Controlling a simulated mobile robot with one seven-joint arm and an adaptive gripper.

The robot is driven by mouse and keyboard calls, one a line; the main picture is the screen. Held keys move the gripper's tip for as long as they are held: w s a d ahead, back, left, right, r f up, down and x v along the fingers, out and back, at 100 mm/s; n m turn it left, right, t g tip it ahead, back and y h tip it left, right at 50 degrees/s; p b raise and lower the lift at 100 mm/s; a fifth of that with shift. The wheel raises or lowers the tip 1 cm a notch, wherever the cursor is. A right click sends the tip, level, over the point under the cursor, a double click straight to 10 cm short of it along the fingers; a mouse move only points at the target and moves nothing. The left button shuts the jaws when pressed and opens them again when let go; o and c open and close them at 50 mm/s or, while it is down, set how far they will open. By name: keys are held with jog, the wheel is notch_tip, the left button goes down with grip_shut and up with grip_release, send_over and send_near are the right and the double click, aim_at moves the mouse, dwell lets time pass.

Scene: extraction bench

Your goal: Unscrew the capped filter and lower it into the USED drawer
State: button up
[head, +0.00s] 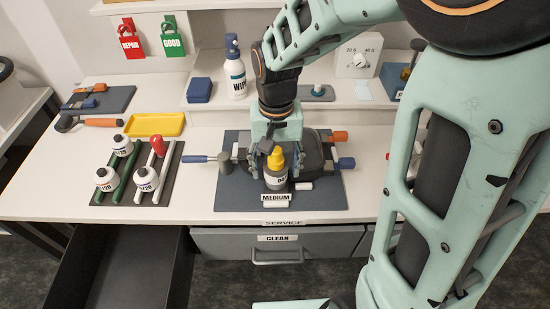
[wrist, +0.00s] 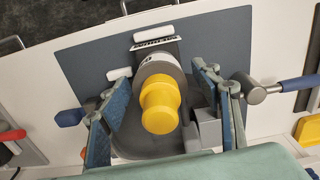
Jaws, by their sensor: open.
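The capped filter (head: 275,173) is a grey-and-white cylinder with a yellow cap, seated upright on the dark housing on the service mat. In the wrist view the yellow cap (wrist: 160,105) faces the camera. My gripper (head: 277,152) is open above the housing. In the wrist view its two fingers (wrist: 158,82) stand on either side of the filter, with gaps visible, and hold nothing. An open, dark, empty-looking drawer (head: 130,270) is at the lower left; no USED label is readable on it. The drawer marked CLEAN (head: 280,245) is shut.
A hammer-like tool (head: 215,160) and coloured handles (head: 340,137) flank the housing. A yellow tray (head: 155,124) lies behind the rack. A wipe bottle (head: 235,72) stands on the back shelf.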

jog(key=m, duration=0.4)
jog(key=shift+m, duration=0.3)
jog(key=m, duration=0.4)
jog(key=shift+m, duration=0.4)
